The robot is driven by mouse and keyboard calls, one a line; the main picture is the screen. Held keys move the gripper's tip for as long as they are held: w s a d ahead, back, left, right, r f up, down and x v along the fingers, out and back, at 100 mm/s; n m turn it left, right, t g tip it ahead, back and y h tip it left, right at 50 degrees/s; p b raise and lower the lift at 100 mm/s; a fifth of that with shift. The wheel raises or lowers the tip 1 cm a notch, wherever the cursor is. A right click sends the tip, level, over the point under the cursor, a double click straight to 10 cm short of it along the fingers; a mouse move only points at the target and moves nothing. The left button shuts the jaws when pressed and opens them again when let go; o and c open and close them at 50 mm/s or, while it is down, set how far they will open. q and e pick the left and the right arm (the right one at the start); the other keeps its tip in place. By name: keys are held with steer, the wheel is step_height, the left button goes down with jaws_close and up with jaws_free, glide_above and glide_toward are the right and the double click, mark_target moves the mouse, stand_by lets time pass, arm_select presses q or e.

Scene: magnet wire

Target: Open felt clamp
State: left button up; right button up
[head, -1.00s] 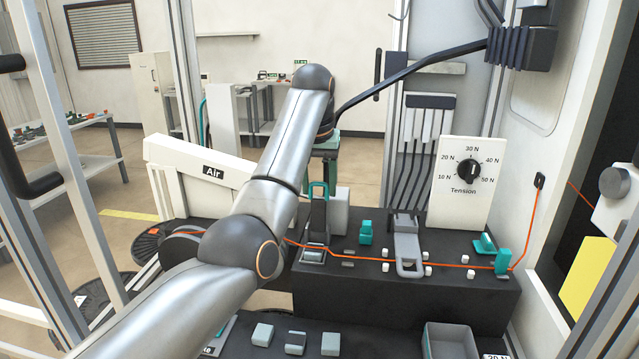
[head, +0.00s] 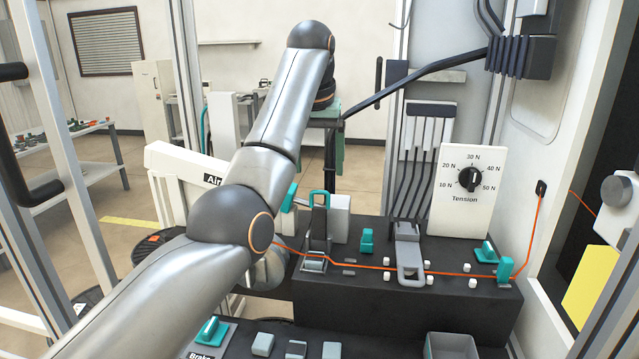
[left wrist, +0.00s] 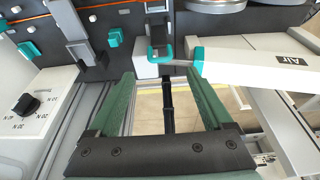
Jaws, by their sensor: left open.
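What I take to be the felt clamp (head: 318,222) stands on the left of the black bench, its lever upright with a teal loop handle on top. The orange wire (head: 350,265) runs across its base. In the left wrist view the teal loop (left wrist: 160,54) shows just past the fingertips, between them in the picture. My left gripper (head: 335,160) hangs behind the clamp, partly hidden by my arm. Its green fingers are spread with nothing held, as the left wrist view (left wrist: 160,78) also shows. I cannot see them touching the loop. My right gripper is not in view.
A white Air lever (left wrist: 265,62) with a teal end lies close beside the gripper. A grey slotted lever (head: 408,250) and teal pieces stand right of the clamp. The Tension dial panel (head: 465,205) is farther right. A small grey bin (head: 450,343) sits in front.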

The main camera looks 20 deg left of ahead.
arm_select(q)
steer(key=shift+v, duration=2.35)
steer(key=shift+f, duration=0.1)
